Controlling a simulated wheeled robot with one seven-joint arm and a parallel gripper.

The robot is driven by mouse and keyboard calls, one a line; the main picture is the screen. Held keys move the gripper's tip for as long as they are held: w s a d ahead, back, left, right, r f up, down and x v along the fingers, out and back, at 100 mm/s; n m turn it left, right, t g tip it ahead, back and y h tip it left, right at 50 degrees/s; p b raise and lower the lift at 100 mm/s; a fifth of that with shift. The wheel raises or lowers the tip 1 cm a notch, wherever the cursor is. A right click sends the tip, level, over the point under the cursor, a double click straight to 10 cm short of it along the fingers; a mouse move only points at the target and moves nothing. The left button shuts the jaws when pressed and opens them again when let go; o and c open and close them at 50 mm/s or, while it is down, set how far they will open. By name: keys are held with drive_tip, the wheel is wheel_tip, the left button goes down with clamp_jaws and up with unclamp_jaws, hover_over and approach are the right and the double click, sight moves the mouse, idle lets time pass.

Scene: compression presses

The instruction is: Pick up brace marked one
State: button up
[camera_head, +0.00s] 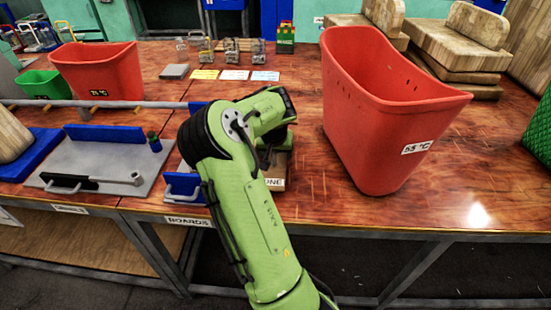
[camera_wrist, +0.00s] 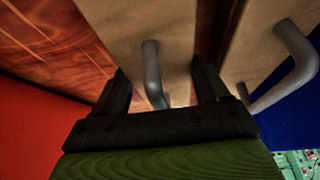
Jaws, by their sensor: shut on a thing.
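A pale wooden block with a label ending in "ONE" (camera_head: 274,184) sits at the front of the table, mostly hidden behind my arm. I take it to be the brace marked one. In the wrist view a pale board (camera_wrist: 130,22) carries a bent grey handle (camera_wrist: 151,62). My gripper (camera_wrist: 161,78) has its two dark fingers on either side of this handle and is shut on it. In the camera_head view my arm hides the fingers. A second pale board with a similar grey handle (camera_wrist: 298,55) lies to the right in the wrist view.
A tall red bin marked 55 °C (camera_head: 385,120) stands close to the right of my arm. A grey plate with a handle (camera_head: 100,170) and blue block lies left. Another red bin (camera_head: 100,72) stands farther back. Small metal parts and cards lie behind.

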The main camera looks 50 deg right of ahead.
drive_tip(key=c, duration=0.5)
